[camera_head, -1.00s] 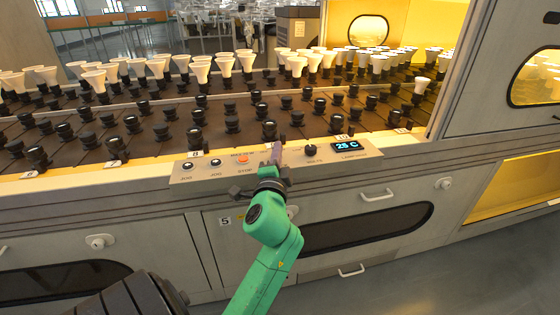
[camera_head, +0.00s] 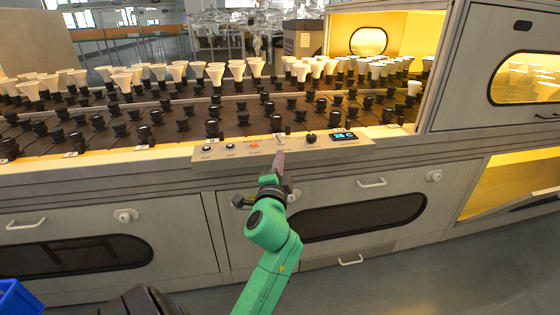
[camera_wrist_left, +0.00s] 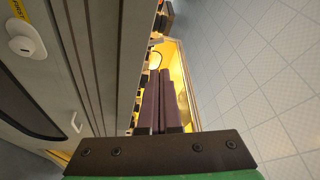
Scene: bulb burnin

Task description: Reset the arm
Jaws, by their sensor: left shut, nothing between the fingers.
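My left arm is green and reaches up from the bottom of the head view. Its left gripper (camera_head: 278,161) is shut and empty, in front of the control panel (camera_head: 292,147) on the bench's front edge. In the left wrist view the two dark fingers (camera_wrist_left: 161,101) lie close together with nothing between them. The panel carries two dark buttons, a red one, a black knob (camera_head: 311,138) and a lit display (camera_head: 345,136). My right gripper is not in view.
White bulbs (camera_head: 237,72) stand in sockets at the back of the dark rack, with several empty sockets (camera_head: 212,128) in front. A glowing chamber (camera_head: 392,34) is at the right. Cabinet doors with handles (camera_head: 369,183) line the front. A blue crate (camera_head: 18,299) shows at bottom left.

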